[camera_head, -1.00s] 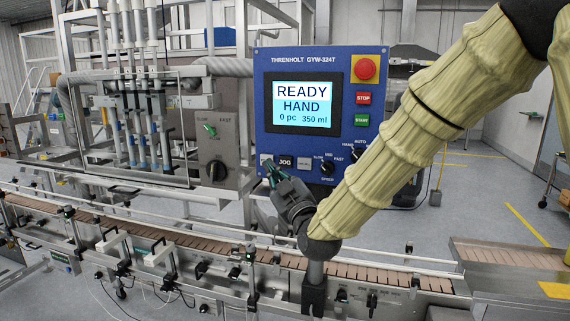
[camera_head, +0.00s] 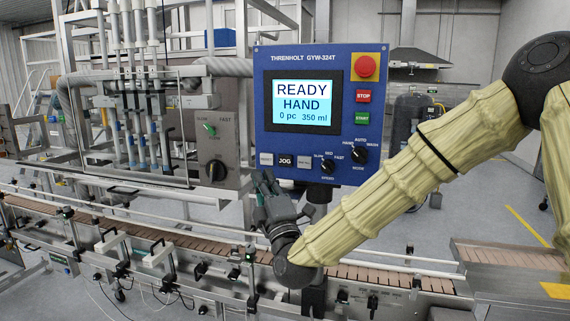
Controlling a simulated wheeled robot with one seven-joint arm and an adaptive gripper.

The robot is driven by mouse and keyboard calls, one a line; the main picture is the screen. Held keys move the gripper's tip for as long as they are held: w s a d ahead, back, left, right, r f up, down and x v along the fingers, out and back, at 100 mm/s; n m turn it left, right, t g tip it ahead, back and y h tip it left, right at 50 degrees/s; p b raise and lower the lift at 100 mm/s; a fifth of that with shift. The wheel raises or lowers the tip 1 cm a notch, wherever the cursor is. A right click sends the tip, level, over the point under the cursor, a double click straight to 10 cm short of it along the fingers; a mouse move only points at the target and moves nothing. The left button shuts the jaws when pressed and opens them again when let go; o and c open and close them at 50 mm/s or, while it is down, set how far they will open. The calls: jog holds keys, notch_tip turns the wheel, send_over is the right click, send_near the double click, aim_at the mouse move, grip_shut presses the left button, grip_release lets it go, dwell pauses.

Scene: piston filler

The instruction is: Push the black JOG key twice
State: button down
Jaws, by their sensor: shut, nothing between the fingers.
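The blue control panel (camera_head: 262,100) stands in the middle of the head view. Its screen (camera_head: 307,103) reads READY, HAND, 0 pc, 350 ml. The black JOG key (camera_head: 285,161) is in the panel's bottom row, between two grey keys, and is fully visible. My gripper (camera_head: 264,178) is shut and empty. Its fingertips point up, just below and to the left of the JOG key in the picture. I see no contact with the key; the depth gap cannot be told.
Right of the screen are a red emergency button (camera_head: 365,67), a red STOP key (camera_head: 363,96) and a green START key (camera_head: 362,118). SPEED (camera_head: 327,166) and MODE (camera_head: 360,155) knobs sit below. The conveyor (camera_head: 400,272) runs beneath my gripper.

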aim_at(285, 161)
jog(key=shift+s+d+n+t+h, duration=0.25)
jog(key=shift+n+t+h, duration=0.15)
jog(key=shift+n+h, duration=0.35)
jog(key=shift+w+d+p, duration=0.1)
jog(key=shift+w+d, duration=0.3)
jog(key=shift+w, duration=0.95)
jog(key=shift+w+d+p, duration=0.15)
jog(key=shift+w+d, duration=0.3)
jog(key=shift+w, duration=0.9)
jog(key=shift+w+d+p, duration=0.1)
jog(key=shift+w+d, duration=0.3)
jog(key=shift+w, duration=0.95)
jog(key=shift+w+d, duration=0.1)
jog(key=shift+w, duration=0.05)
jog(key=shift+w, duration=0.1)
jog(key=shift+w+d+r+b, duration=0.1)
jog(key=shift+w+b, duration=0.1)
jog(key=shift+b, duration=0.15)
jog(key=shift+w+d+b, duration=0.3)
jog(key=shift+w, duration=0.15)
